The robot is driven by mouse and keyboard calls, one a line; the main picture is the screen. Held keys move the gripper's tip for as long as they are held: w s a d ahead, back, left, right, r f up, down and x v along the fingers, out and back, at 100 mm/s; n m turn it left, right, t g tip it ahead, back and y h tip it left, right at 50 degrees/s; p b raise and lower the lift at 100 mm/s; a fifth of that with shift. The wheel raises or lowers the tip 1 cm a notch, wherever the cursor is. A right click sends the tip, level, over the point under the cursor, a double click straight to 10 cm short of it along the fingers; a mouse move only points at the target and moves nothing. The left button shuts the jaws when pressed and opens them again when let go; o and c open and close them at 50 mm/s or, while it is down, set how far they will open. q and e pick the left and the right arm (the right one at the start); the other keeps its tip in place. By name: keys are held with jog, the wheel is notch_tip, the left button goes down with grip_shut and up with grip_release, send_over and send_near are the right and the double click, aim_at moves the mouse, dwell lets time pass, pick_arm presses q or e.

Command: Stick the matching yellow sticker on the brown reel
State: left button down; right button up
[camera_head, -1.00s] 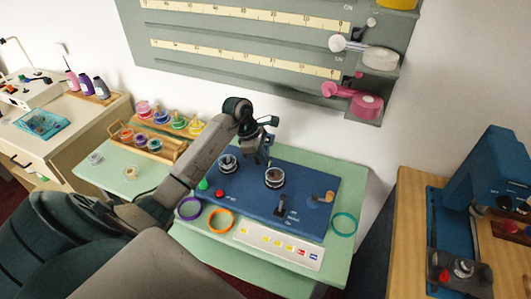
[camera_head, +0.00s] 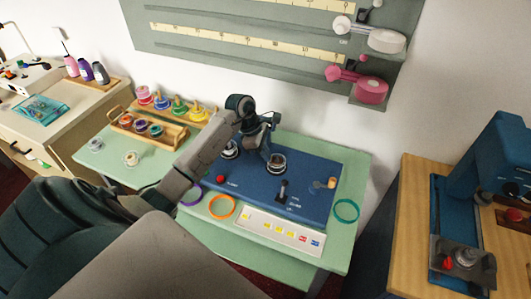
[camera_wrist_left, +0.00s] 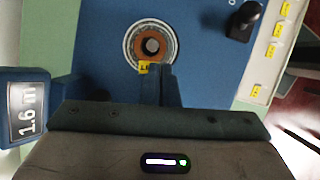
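The brown reel (camera_wrist_left: 151,47) sits on a round metal mount on the blue machine. In the head view this mount (camera_head: 276,162) is partly behind my gripper. My left gripper (camera_head: 268,148) is just above it. In the left wrist view the gripper's dark fingers (camera_wrist_left: 158,80) look shut and reach to the reel's near rim. A small yellow sticker (camera_wrist_left: 144,67) with dark marks is at the fingertips, over that rim; I cannot tell if it touches the reel. The sticker sheet (camera_head: 268,235) carries several more yellow stickers, with a gap in their row. My right gripper is not in view.
The blue machine (camera_head: 245,190) has a black lever (camera_head: 283,190) and a red knob (camera_head: 220,178). An orange ring (camera_head: 222,207) and a teal ring (camera_head: 346,211) lie beside it. A wooden rack (camera_head: 150,132) of spools stands at left.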

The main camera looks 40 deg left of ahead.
pick_arm(q)
jog(key=shift+f+b, duration=0.4)
jog(key=shift+b, duration=0.15)
dwell(1.0)
jog(key=shift+s+b, duration=0.1)
jog(key=shift+b, duration=0.35)
dwell(1.8)
jog(key=shift+f, duration=0.1)
dwell(0.4)
jog(key=c, duration=1.6)
grip_release()
jog(key=shift+r+p, duration=1.1)
jog(key=shift+r, duration=2.45)
